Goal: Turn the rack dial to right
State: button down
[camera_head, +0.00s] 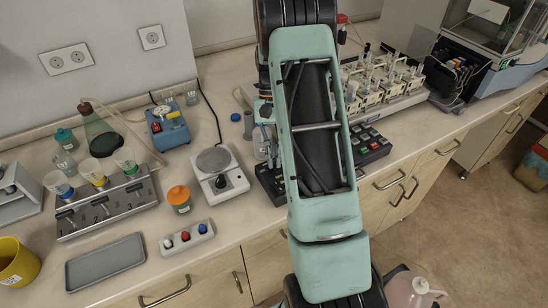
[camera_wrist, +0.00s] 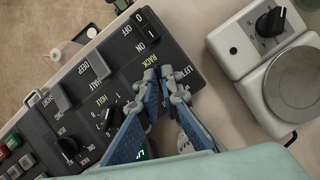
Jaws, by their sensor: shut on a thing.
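The black control panel (camera_wrist: 125,62) fills the middle of the wrist view, with white labels and several knobs and switches. My gripper (camera_wrist: 160,76) has its blue-grey fingers at the rack dial, beside the labels RACK and LEFT. The fingertips are closed around the dial and hide most of it, so I cannot tell where its pointer stands.
Beside the panel stands a white scale-like device (camera_wrist: 262,45) with a black knob and a round plate. Another black dial (camera_wrist: 112,117) and a grey switch (camera_wrist: 98,65) are close to my fingers. In the head view a rack of vials (camera_head: 385,80) stands behind the panel.

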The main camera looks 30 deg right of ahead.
jog(key=c, duration=2.1)
grip_release()
jog(key=v, duration=1.2)
jog(key=shift+r, duration=0.1)
